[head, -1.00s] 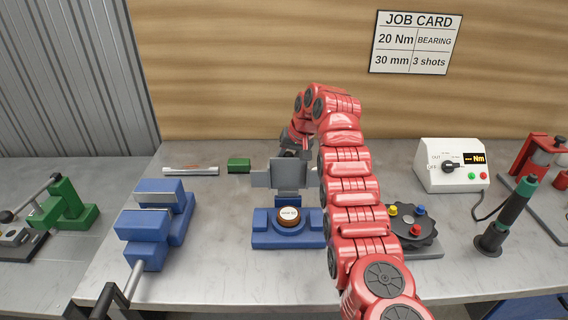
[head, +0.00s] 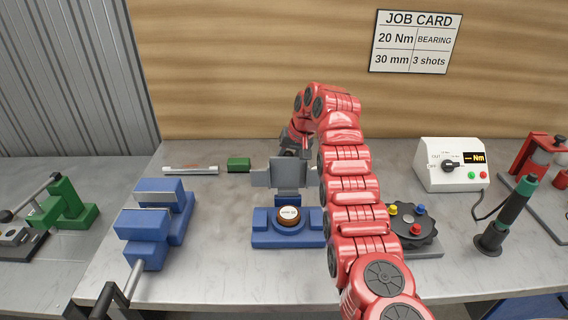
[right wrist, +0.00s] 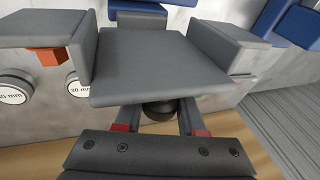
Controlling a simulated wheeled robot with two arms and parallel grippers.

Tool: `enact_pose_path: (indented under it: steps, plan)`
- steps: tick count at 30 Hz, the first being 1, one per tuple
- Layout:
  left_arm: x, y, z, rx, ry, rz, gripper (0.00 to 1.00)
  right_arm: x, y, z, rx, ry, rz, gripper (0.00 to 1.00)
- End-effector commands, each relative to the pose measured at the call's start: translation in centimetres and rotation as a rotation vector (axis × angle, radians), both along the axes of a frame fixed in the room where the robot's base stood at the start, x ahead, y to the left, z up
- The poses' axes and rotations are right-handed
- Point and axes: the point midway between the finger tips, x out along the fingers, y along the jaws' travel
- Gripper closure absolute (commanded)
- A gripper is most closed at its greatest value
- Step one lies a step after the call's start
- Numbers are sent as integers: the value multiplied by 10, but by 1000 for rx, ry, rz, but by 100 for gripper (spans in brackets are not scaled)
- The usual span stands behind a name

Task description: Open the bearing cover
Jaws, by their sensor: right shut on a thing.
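The bearing cover (head: 288,172) is a grey plate with side flaps. It stands raised at the back of the blue bearing block (head: 262,239), above a round brown part with a white label (head: 289,214). My right gripper (right wrist: 160,118) is behind the cover, shut on its dark knob (right wrist: 158,110). The cover's plate (right wrist: 155,65) fills the middle of the right wrist view. In the head view the right gripper is mostly hidden behind the cover and my red arm. My left gripper is not in view.
Blue vise (head: 150,225) stands left; a green block (head: 239,165) and a metal bar (head: 190,170) lie behind. To the right are a knobbed dark fixture (head: 412,228), a torque controller (head: 450,165) and a green-black driver (head: 508,215). The bench front is mostly clear.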

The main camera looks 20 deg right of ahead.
Motion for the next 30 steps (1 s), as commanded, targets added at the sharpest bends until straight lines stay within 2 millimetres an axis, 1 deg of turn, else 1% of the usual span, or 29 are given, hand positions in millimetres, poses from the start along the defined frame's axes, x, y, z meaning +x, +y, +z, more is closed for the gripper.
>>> enact_pose_path:
  steps: [1,18,19,21,23,30]
  plan:
    - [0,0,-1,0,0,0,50,-4,-1,-9,-1,21,1,100]
    - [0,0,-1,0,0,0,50,-4,-1,-9,-1,21,1,100]
    - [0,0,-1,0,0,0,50,-4,-1,-9,-1,21,1,56]
    - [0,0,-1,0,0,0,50,-3,-1,-8,0,18,0,43]
    - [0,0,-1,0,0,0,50,-3,-1,-6,0,15,1,32]
    - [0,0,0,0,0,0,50,-1,0,-3,0,7,1,32]
